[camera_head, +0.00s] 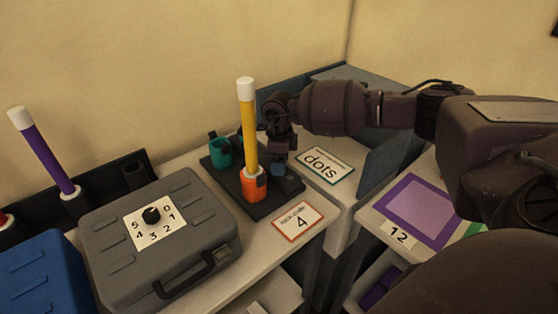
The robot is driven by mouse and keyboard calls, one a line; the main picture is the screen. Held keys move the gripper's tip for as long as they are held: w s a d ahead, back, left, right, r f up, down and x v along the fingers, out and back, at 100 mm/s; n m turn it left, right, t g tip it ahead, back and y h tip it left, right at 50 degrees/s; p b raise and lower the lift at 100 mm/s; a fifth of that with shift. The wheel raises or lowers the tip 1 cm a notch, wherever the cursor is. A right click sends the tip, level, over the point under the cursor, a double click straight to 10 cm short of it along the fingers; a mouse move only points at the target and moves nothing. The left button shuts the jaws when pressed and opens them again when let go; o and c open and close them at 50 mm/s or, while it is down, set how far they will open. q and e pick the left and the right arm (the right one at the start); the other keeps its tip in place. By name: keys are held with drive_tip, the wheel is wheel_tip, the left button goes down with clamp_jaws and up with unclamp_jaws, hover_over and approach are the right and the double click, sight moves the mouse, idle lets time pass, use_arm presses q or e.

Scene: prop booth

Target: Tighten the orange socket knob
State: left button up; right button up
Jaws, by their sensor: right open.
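The orange socket (254,189) stands on a black base (272,207) and holds an upright yellow rod (249,130) with a white cap. A small dark knob (262,181) shows on the right side of the orange socket. My left gripper is not in view.
A teal socket (220,154) stands at the base's back left. A "dots" card (325,166), a "4" card (298,221) and a purple mat (413,209) lie right.

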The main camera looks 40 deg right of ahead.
drive_tip(key=c, duration=0.9)
